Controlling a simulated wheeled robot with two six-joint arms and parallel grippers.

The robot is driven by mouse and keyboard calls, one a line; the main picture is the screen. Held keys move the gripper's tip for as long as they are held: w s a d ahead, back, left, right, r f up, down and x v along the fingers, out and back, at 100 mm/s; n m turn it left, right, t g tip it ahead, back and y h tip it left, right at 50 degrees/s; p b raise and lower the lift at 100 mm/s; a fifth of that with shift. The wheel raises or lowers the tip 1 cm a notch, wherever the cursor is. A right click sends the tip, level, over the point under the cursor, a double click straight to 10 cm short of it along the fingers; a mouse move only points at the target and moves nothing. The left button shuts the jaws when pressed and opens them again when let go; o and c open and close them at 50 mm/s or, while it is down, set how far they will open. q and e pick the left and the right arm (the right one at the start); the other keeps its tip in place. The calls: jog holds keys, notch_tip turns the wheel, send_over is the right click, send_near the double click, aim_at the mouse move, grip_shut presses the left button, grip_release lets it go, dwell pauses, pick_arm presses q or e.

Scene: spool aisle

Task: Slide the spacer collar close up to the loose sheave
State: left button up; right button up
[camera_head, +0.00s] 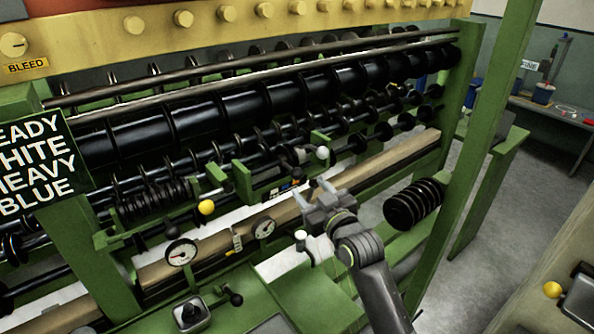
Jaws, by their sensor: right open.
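My right gripper (312,191) is open, with its fingers pointing up and left toward the lower shaft of the green machine. Nothing shows between its fingers. Black discs (357,143) sit along that shaft, apart from a tight pack of discs (160,198) at the left. A small grey piece (300,155) is on the shaft line above the gripper, beside a pale ball knob (322,153). I cannot tell for sure which piece is the spacer collar or which disc is the loose sheave. My left gripper is not in view.
Green brackets (243,181) and a yellow knob (207,207) stand left of the gripper. Two dial gauges (181,252) sit below. A ribbed black roll (413,204) and a green post (491,150) are at the right. Open floor (500,240) lies beyond.

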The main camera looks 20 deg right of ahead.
aim_at(300, 177)
jog(key=shift+w+a+p, duration=0.2)
jog(key=shift+w+p, duration=0.05)
jog(key=shift+w, duration=1.05)
jog(key=shift+w+a+p, duration=0.2)
jog(key=shift+w+p, duration=0.1)
jog(key=shift+w, duration=1)
jog(key=shift+w+a+p, duration=0.2)
jog(key=shift+w+p, duration=0.05)
jog(key=shift+w, duration=1.05)
